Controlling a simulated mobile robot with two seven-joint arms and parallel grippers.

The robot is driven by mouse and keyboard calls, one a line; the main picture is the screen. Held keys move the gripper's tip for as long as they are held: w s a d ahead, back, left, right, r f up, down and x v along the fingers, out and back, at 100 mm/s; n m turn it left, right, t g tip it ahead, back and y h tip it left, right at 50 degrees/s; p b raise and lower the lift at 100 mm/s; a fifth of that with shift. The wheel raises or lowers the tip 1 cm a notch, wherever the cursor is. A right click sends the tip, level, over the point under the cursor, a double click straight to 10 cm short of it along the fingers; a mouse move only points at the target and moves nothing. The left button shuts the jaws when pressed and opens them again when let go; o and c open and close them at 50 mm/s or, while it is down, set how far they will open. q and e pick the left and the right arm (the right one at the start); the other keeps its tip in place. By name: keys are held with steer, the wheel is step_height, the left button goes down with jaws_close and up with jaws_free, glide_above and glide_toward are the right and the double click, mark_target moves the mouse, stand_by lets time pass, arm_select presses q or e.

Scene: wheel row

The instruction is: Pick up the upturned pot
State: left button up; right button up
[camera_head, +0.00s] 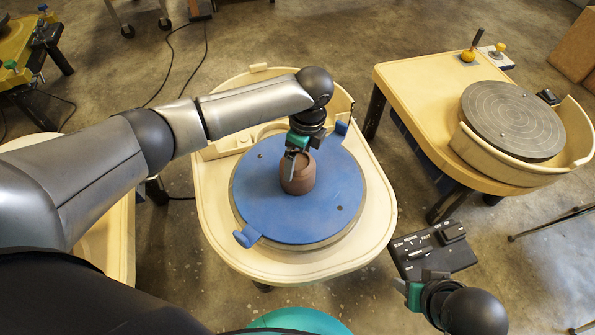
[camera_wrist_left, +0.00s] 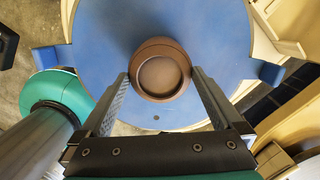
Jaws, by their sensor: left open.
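The upturned pot (camera_head: 299,178) is brown and sits base up on the round blue bat (camera_head: 262,215) of the middle pottery wheel. In the left wrist view the pot (camera_wrist_left: 160,70) shows its round base with a shallow recess. My left gripper (camera_head: 297,160) comes down over the pot from above. Its two fingers (camera_wrist_left: 160,78) are open, one on each side of the pot's near part; I cannot tell whether they touch it. My right gripper (camera_head: 422,284) is low at the lower right, away from the pot, and its jaw opening is unclear.
The cream wheel tray (camera_head: 220,225) surrounds the bat. A black control box (camera_head: 434,250) is at the wheel's right, close to my right gripper. Another wheel with a grey disc (camera_head: 512,120) stands at the right. A teal round seat (camera_head: 300,320) is at the bottom edge.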

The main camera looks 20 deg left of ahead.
arm_select(q)
steer(key=shift+c, duration=0.2)
jaws_close()
steer(key=shift+r, duration=0.1)
stand_by(0.5)
